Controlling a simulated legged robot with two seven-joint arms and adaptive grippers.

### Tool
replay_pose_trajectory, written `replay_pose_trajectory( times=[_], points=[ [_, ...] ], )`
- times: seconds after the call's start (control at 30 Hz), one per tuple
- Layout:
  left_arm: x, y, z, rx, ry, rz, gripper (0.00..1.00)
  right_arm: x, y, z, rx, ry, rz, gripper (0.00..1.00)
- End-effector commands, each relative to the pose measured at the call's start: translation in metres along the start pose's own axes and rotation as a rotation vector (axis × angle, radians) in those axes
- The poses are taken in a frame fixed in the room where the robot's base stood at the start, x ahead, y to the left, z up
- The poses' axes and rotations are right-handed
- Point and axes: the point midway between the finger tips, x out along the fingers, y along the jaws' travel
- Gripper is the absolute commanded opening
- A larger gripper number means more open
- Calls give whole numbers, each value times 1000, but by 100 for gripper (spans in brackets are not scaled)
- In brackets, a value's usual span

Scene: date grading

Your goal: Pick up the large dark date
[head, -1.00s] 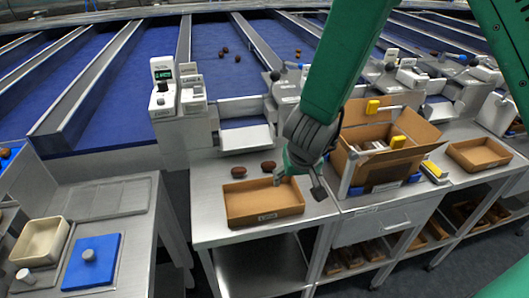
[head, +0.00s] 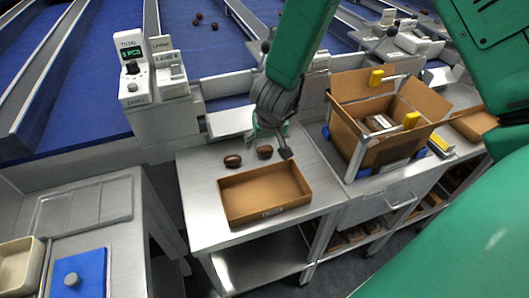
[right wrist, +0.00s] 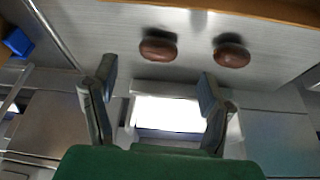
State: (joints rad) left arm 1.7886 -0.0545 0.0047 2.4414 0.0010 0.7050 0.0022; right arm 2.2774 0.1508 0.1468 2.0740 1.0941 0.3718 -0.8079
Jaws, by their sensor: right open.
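Two brown dates lie on the steel table behind the cardboard tray, a left one (head: 232,160) and a right one (head: 265,152). I cannot tell for sure which is the large dark one. My right gripper (head: 270,142) is open and empty, above the table close to the right date. In the right wrist view both dates, (right wrist: 158,50) and (right wrist: 231,55), lie beyond the open fingers (right wrist: 158,74), apart from them. My left gripper is not in view.
The empty cardboard tray (head: 225,203) sits at the table's front. An open carton (head: 352,150) with yellow-handled flaps stands to the right. More dates lie on the blue belt (head: 230,48).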

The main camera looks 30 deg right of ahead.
Motion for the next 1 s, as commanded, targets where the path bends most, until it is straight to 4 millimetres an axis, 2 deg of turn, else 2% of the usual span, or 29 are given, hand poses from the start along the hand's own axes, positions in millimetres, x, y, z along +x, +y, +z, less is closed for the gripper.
replay_pose_trajectory(
  times=[0.23,0.5,0.8,0.93,1.0],
  points=[
    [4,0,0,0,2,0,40,19,1,1,1,1,1,68],
    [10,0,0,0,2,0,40,57,4,1,0,0,0,68],
    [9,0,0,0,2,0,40,61,4,1,-1,2,0,68],
    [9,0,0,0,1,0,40,61,4,0,-1,2,1,34],
    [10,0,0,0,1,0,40,61,4,0,-1,2,1,32]
  ],
)
